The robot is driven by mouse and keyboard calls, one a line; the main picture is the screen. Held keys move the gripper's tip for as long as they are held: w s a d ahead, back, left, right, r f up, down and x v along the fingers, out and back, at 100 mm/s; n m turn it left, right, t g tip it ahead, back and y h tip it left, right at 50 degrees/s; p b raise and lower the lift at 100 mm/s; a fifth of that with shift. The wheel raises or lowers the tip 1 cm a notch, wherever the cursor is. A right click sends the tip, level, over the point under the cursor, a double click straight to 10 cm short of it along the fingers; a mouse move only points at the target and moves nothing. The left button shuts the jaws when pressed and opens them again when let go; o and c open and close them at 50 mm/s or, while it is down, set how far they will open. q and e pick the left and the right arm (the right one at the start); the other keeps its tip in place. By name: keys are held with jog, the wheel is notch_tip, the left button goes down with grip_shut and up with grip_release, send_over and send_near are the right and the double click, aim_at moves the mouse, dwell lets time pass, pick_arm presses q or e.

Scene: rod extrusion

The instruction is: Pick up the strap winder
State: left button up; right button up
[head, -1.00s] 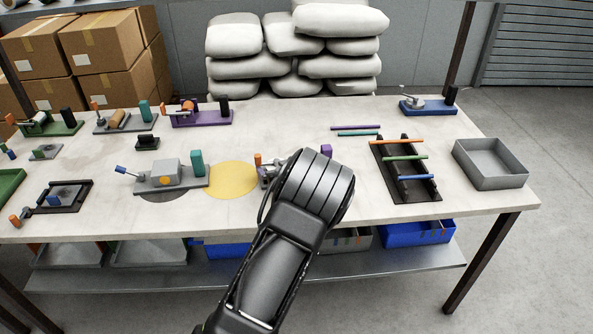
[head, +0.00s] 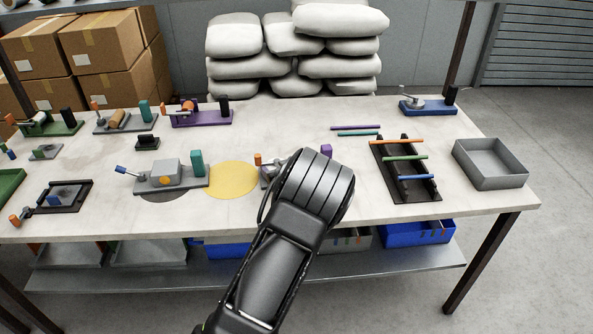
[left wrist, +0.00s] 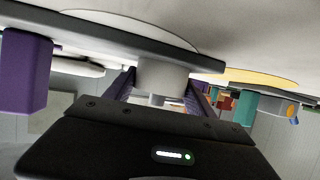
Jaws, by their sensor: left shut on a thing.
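The device at my left gripper, which I take for the strap winder, shows in the head view as a grey part (head: 268,172) with an orange knob and a purple block (head: 326,151). My wrist hides its middle. In the left wrist view it has a dark flat base (left wrist: 110,38), a purple block (left wrist: 25,72) and a pale grey cylinder (left wrist: 163,74). My left gripper (left wrist: 160,97) is shut on that cylinder, one dark finger on each side. Its fingertips are hidden in the head view. My right gripper is not in view.
Left of my wrist are a yellow disc (head: 231,181) and a grey device with a teal block (head: 172,180). To the right are a black rack with coloured rods (head: 408,190) and a grey tray (head: 490,163). Other devices line the table's back edge.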

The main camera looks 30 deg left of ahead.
pick_arm(q)
grip_shut()
jog(key=shift+r, duration=0.1)
notch_tip(320, 180, up, 10)
jog(key=shift+f+p, duration=0.1)
jog(key=shift+p, duration=0.75)
